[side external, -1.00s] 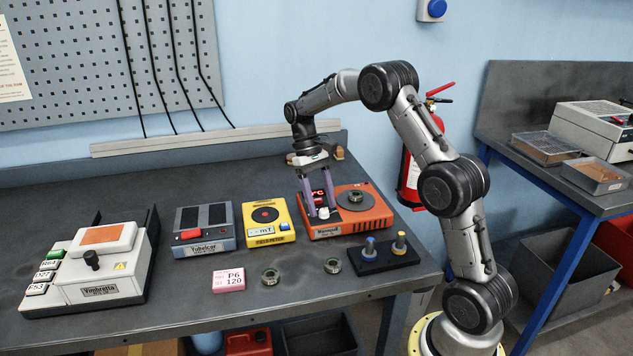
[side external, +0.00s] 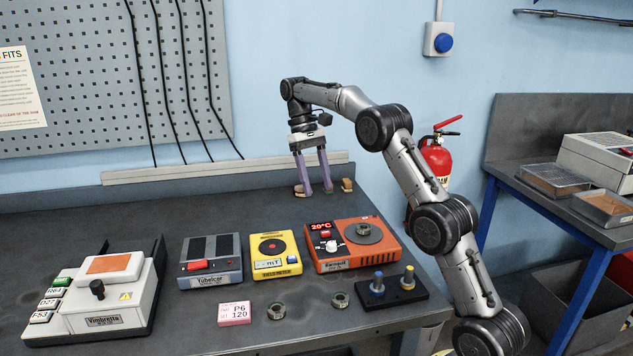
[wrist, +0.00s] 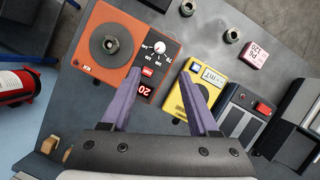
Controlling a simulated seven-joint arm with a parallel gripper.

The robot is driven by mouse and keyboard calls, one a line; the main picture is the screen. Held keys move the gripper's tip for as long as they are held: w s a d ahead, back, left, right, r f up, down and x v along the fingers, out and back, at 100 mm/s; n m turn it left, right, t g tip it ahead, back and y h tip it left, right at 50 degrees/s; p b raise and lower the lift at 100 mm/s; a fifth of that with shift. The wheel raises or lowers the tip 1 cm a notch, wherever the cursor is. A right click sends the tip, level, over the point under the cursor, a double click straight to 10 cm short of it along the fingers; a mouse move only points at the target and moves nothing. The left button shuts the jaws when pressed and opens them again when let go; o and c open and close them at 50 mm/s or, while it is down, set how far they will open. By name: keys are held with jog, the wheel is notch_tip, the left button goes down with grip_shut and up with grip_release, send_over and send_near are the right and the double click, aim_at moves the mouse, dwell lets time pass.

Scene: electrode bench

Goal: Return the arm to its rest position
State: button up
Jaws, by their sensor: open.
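My gripper (side external: 317,192) is open and empty, with two purple fingers pointing down. In the side view it is behind the orange hot plate (side external: 349,265), above the bench (side external: 140,222) near its back edge. In the wrist view my gripper (wrist: 164,112) shows its fingers spread, one over the edge of the orange hot plate (wrist: 90,66) and one over the yellow meter (wrist: 204,97). Nothing is between the fingers. The hot plate carries a white knob (side external: 331,245), a red "20°C" display and a dark plate with a nut (side external: 364,230) on it.
Left of the hot plate stand the yellow meter (side external: 274,255), the grey Tubelcar unit (side external: 211,261) and the white Vimbretta unit (side external: 105,296). A pink block (side external: 234,314), two loose nuts (side external: 276,311) and a black peg holder (side external: 397,295) lie in front. A wooden piece (side external: 347,185) is beside the fingers.

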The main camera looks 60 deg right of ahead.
jog(key=shift+a, duration=0.1)
jog(key=s+a+r+n+t+h, duration=0.2)
jog(key=s+a+r+n+t, duration=0.15)
jog(key=s+a+r, duration=1.05)
jog(key=s+a+f+t, duration=0.4)
jog(key=s, duration=0.6)
notch_tip(320, 180, down, 10)
jog(key=s+a+t, duration=0.1)
jog(key=s+t, duration=0.1)
jog(key=s, duration=0.1)
jog(key=shift+f+n, duration=0.15)
jog(key=shift+n, duration=0.3)
